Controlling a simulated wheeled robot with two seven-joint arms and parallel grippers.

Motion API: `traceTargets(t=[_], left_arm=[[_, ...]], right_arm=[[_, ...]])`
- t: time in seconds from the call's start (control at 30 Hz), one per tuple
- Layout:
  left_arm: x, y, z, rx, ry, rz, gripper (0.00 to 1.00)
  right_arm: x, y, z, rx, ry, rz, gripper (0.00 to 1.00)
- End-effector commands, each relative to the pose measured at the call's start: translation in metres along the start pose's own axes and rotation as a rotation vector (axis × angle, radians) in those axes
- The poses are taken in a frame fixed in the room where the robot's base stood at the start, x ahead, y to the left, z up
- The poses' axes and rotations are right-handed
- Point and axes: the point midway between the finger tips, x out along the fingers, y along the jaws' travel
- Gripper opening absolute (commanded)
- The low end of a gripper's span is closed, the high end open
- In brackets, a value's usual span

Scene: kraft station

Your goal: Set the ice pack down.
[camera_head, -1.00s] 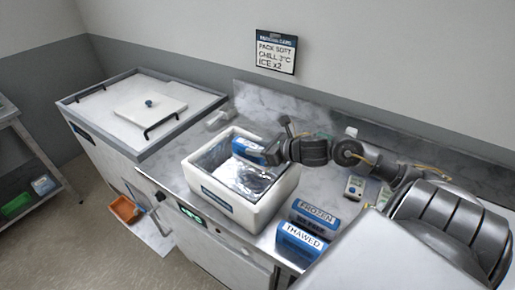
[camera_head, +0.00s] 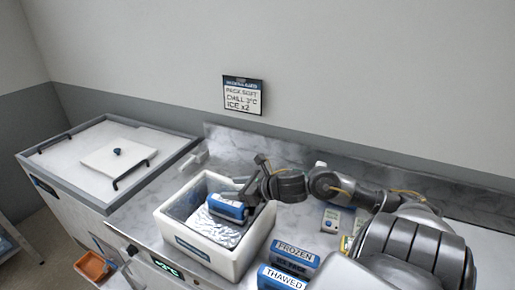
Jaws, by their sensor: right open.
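The blue ice pack (camera_head: 228,208) with a white label band is inside the white foam box (camera_head: 196,252), toward its right side. It lies on or against a crinkled silver pouch (camera_head: 212,229). My right gripper (camera_head: 243,192) reaches in from the right over the box's back right rim. Its jaws are open close to the ice pack's upper edge. I cannot tell whether a finger still touches the pack. My left gripper is not in view.
Blue FROZEN (camera_head: 293,255) and THAWED (camera_head: 280,279) bins stand right of the box. A chest with a white lid (camera_head: 120,152) is at the left. An orange bin (camera_head: 95,266) is low at left.

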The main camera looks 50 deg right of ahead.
Motion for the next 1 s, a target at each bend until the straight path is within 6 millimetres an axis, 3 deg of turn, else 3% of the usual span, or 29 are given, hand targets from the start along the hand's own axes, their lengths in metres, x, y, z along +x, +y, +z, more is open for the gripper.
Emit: traceTargets(t=[0.03,0.27,0.6,1.0], left_arm=[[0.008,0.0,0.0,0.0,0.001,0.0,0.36],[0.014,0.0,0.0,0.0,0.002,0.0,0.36],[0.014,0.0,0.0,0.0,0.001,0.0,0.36],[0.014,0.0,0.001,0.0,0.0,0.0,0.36]], right_arm=[[-0.007,0.002,-0.007,-0.004,0.007,0.004,0.56],[-0.042,0.002,-0.005,-0.003,0.006,0.005,0.56],[-0.088,0.002,-0.002,0.002,0.0,0.005,0.56],[-0.103,0.001,-0.002,0.0,0.001,0.004,0.56]])
